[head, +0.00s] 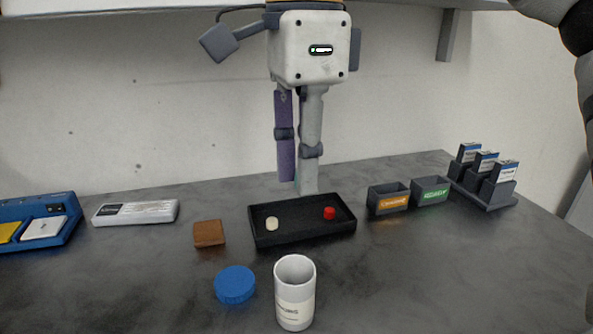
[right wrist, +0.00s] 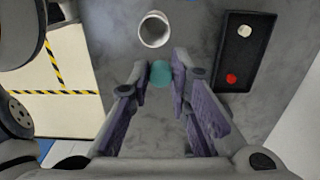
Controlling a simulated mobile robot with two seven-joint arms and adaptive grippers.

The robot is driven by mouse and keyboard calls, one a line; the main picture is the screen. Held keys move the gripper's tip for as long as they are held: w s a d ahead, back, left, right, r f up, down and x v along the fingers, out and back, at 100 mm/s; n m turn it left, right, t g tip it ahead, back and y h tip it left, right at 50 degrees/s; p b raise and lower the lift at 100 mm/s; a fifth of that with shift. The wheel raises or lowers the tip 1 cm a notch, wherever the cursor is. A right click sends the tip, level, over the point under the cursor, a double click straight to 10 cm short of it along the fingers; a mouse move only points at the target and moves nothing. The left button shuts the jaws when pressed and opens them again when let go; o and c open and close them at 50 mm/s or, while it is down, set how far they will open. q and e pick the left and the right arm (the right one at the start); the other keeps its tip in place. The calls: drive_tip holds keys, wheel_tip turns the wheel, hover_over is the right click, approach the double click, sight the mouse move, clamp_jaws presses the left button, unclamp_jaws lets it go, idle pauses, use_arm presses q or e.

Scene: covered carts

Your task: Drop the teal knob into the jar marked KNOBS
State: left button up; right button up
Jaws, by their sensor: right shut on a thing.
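My right gripper (head: 304,186) hangs fingers-down, above the table in the head view. It is shut on the teal knob (right wrist: 160,73), which shows between its fingertips (right wrist: 160,72) in the right wrist view. The knob is hidden in the head view. A white open jar (head: 295,292) stands upright at the table's front, below the gripper in the picture; its label is turned partly away and hard to read. In the right wrist view the jar's mouth (right wrist: 143,24) is just above the knob, apart from it. My left gripper is not in view.
A blue round lid (head: 235,285) lies left of the jar. Behind are a black tray (head: 300,237) with a cream and a red piece, a brown block (head: 209,233), two labelled bins (head: 387,207) and a card rack (head: 485,190). The front right is clear.

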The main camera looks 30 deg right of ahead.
drive_tip(key=shift+s+d+f, duration=0.1)
drive_tip(key=shift+d+f, duration=0.05)
drive_tip(key=shift+f, duration=2.8)
drive_tip(key=o, duration=0.8)
wheel_tip(320, 180, up, 12)
drive_tip(key=shift+r, duration=0.1)
